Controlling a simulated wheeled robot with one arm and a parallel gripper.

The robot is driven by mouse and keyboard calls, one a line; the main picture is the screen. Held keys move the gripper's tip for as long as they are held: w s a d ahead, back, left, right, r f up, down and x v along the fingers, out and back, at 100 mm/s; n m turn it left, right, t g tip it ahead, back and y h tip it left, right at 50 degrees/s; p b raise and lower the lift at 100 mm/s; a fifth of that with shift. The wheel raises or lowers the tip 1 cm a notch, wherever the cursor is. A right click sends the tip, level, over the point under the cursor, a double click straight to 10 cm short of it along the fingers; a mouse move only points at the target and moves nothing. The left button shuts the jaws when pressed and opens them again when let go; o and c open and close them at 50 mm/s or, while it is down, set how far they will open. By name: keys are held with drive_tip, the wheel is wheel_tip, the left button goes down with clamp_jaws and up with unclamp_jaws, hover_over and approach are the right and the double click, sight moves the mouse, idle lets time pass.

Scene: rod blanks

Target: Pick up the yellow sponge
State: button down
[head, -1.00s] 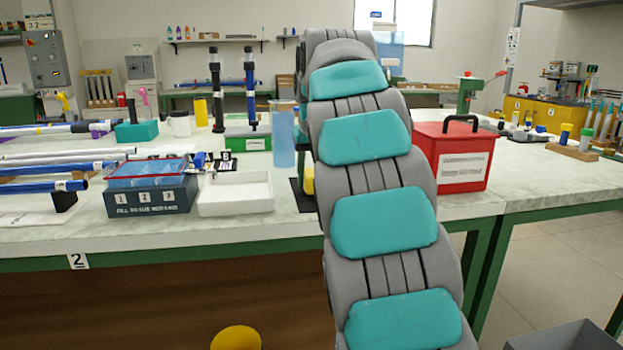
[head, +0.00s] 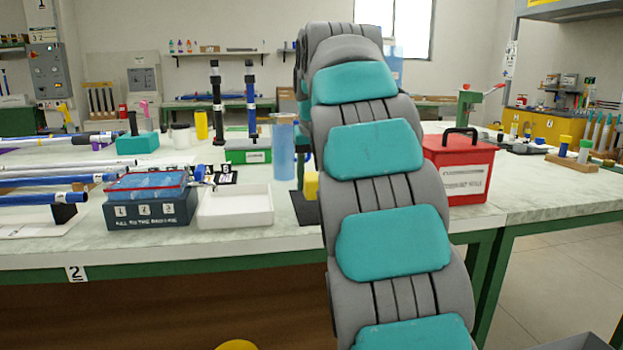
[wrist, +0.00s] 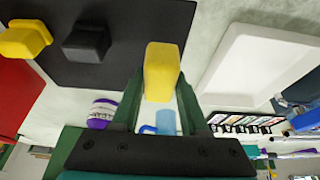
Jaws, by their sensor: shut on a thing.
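The yellow sponge (wrist: 161,65) is between the two green fingers of my gripper (wrist: 161,84) in the wrist view. My gripper is shut on it. In the head view a yellow piece of the sponge (head: 311,185) shows at the left edge of my arm, above a black mat (head: 304,209). My arm hides most of my gripper and the rest of the mat there.
On the black mat, a black block (wrist: 87,42) and another yellow piece (wrist: 24,41) stand left in the wrist view. A white tray (head: 236,220) and blue cylinder (head: 282,150) stand left of my arm, a red box (head: 470,170) right.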

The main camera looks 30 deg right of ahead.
drive_tip(key=s+a+r+b, duration=0.1)
drive_tip(key=s+a, duration=0.4)
drive_tip(key=s, duration=0.7)
drive_tip(key=shift+a+r, duration=0.15)
drive_tip(key=shift+a, duration=0.15)
drive_tip(key=c, duration=1)
unclamp_jaws()
drive_tip(key=c, duration=0.6)
drive_tip(key=shift+s, duration=0.1)
